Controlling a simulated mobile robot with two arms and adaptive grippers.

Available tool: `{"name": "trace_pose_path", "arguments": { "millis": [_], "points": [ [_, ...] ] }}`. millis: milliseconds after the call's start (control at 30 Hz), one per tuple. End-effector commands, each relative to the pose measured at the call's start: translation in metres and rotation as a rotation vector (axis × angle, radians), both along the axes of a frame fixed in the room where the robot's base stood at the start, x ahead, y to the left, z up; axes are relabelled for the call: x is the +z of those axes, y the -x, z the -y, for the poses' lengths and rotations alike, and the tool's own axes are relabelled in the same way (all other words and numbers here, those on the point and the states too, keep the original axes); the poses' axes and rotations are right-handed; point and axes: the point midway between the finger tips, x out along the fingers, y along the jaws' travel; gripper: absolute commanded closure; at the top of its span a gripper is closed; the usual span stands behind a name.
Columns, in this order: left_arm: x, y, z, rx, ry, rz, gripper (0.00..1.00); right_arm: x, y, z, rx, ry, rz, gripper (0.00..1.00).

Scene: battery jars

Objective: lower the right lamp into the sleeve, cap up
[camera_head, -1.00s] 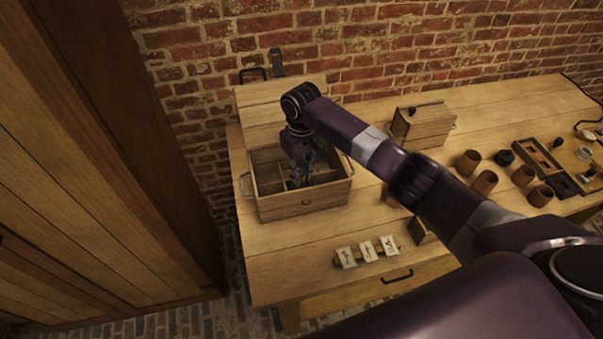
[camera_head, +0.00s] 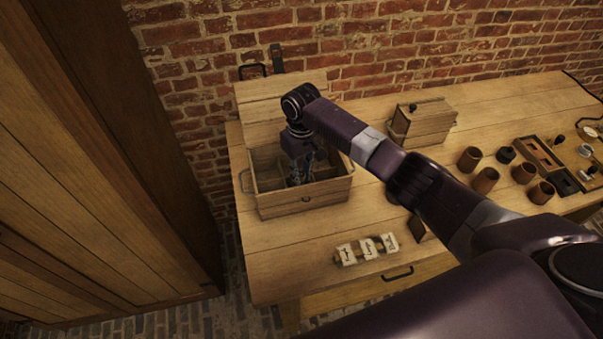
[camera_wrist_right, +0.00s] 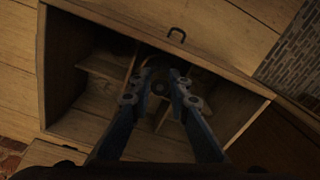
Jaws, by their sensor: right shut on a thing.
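My right gripper (camera_head: 301,172) reaches down into the open wooden box (camera_head: 306,205) at the left end of the table. In the right wrist view the gripper (camera_wrist_right: 163,75) points into the box, its two fingers close together over the middle dividers. It is shut on a small dark round thing (camera_wrist_right: 159,88), seen end-on between the fingertips; this may be the lamp, but its cap and sides are hard to make out in shadow. The sleeve is not clearly told apart from the dividers and the round shape below the fingers. My left gripper is not in view.
Wooden dividers (camera_wrist_right: 108,68) split the box. Three white cards (camera_head: 367,248) stand in front of it. A closed wooden box (camera_head: 422,124), several brown cups (camera_head: 485,180) and a dark tray (camera_head: 540,156) stand to the right. A brick wall rises behind.

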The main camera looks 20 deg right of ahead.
Motion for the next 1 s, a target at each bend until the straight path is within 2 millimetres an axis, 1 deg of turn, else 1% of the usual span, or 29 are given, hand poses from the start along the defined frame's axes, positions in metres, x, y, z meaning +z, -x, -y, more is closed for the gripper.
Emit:
{"name": "trace_pose_path", "arguments": {
  "millis": [833, 1000],
  "points": [
    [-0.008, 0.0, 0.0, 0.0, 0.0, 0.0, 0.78, -0.013, 0.0, 0.0, 0.0, 0.0, 0.001, 1.0],
    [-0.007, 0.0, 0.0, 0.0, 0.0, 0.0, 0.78, -0.013, 0.0, 0.0, 0.0, 0.0, 0.001, 1.0]
  ]
}}
